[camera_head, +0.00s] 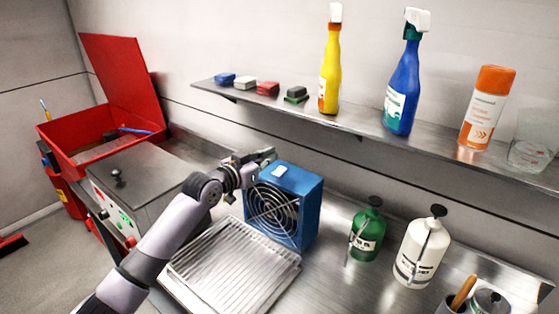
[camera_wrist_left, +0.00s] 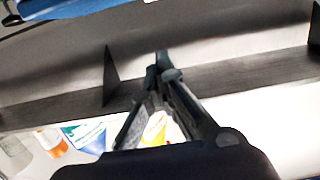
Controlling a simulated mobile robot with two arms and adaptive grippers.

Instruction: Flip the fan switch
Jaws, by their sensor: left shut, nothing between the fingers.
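The blue fan (camera_head: 301,212) stands on the steel bench with its round grille facing front left. A white rocker switch (camera_head: 282,172) is on its top face. My left gripper (camera_head: 270,153) is just behind and to the left of the switch, around the height of the fan's top, and looks apart from it. Its fingers are together and empty. In the left wrist view the shut fingertips (camera_wrist_left: 160,72) point at the bench and wall area, and a blue edge, likely the fan (camera_wrist_left: 65,8), shows at the top. My right gripper is not in view.
A wire-rack tray (camera_head: 235,268) lies before the fan. Green (camera_head: 367,232) and white (camera_head: 422,250) pump bottles stand to its right. A wall shelf (camera_head: 350,122) with spray bottles and small blocks hangs above. A grey box (camera_head: 150,180) and red parts washer (camera_head: 122,85) are left.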

